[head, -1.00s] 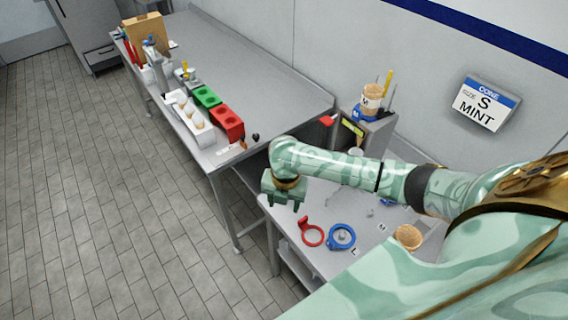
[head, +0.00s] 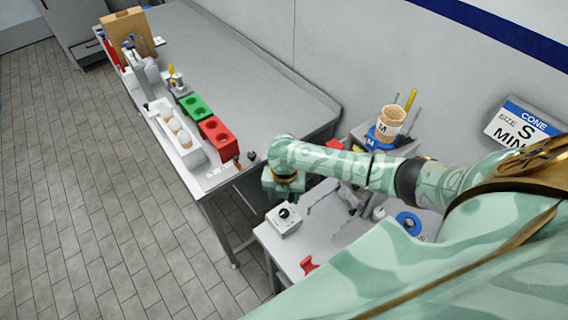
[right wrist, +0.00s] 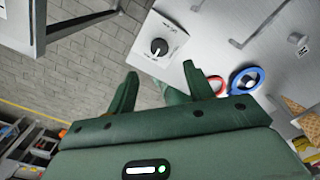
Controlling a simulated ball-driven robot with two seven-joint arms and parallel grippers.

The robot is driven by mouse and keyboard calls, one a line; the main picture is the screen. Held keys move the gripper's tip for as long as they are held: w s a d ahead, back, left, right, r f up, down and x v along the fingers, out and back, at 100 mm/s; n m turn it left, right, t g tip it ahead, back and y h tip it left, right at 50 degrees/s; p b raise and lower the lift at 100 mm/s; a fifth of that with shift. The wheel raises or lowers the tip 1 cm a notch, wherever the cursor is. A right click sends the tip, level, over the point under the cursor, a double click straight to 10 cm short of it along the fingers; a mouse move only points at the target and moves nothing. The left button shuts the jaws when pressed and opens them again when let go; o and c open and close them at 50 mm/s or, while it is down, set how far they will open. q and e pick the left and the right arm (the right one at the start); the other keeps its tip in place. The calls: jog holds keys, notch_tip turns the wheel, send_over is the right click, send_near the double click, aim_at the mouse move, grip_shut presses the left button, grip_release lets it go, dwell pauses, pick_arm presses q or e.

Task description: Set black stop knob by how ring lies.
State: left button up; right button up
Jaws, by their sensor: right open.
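A white box with a round black knob (head: 285,212) sits near the corner of the grey table. In the right wrist view the knob (right wrist: 158,47) shows a light pointer mark; fine markings are too small to read. A blue ring (head: 408,222) lies flat farther right, partly behind my arm. It also shows in the right wrist view (right wrist: 246,80), beside a red ring (right wrist: 217,84) partly behind a finger. In the head view only part of the red piece (head: 308,265) shows. My right gripper (right wrist: 160,74) is open and empty, close to the knob box. My left gripper is out of view.
The long bench (head: 235,60) carries a white cone tray (head: 176,136), green (head: 195,107) and red (head: 217,137) blocks, and small brown and black pieces at its corner. A cone stack (head: 391,121) stands behind my arm. The wall sign (head: 524,124) reads size S.

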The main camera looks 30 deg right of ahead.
aim_at(284, 212)
notch_tip(284, 212, down, 8)
jog(key=shift+w+r+b, duration=0.1)
jog(key=shift+r+b, duration=0.05)
jog(key=shift+b, duration=0.85)
jog(key=shift+f, duration=0.65)
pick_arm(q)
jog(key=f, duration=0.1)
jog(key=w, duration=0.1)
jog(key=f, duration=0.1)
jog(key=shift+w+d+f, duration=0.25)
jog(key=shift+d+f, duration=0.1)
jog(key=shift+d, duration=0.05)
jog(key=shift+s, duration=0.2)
pick_arm(e)
jog(key=c, duration=1)
